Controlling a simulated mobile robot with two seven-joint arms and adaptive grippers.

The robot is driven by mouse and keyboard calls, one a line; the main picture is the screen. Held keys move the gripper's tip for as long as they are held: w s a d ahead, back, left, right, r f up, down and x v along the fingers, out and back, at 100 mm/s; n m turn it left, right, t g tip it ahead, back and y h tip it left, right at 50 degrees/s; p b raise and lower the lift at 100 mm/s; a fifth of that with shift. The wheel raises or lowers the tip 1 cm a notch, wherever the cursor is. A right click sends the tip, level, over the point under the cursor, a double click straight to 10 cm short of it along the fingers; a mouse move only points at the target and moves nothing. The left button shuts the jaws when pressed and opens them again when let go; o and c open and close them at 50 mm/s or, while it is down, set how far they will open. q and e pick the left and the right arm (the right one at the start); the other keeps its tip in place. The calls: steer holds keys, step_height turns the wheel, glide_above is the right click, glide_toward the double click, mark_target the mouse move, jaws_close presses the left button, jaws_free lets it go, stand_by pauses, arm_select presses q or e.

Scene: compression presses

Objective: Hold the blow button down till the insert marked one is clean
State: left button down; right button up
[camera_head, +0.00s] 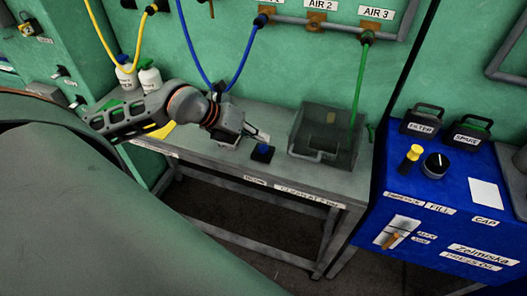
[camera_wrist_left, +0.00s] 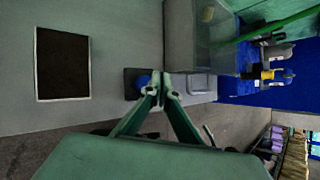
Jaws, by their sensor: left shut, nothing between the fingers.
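The blue blow button (camera_head: 263,149) sits on a dark square base on the grey bench. It also shows in the left wrist view (camera_wrist_left: 143,83), partly behind a finger. My left gripper (camera_head: 262,137) is shut and empty, its fingertips close by the button; the left wrist view shows the closed fingertips (camera_wrist_left: 165,85) too. I cannot tell whether they touch or press it. A see-through box (camera_head: 301,122) stands right of the button, with a small yellowish piece (camera_head: 331,117) inside. I cannot read a mark on it or tell whether it is the insert. My right gripper is out of view.
A green hose (camera_head: 359,80) runs from AIR 3 to the box. A blue press cabinet (camera_head: 450,215) with a yellow knob (camera_head: 411,155) stands right of the bench (camera_head: 225,165). Two white bottles (camera_head: 149,77) stand at the back left. A dark framed panel (camera_wrist_left: 62,64) lies beside the button.

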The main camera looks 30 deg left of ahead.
arm_select(q)
steer(key=shift+f, duration=0.25)
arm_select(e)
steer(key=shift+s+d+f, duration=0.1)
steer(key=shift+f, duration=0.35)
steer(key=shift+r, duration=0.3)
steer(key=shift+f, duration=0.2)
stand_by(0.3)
arm_select(q)
steer(key=shift+f+b, duration=0.35)
steer(key=shift+f, duration=0.1)
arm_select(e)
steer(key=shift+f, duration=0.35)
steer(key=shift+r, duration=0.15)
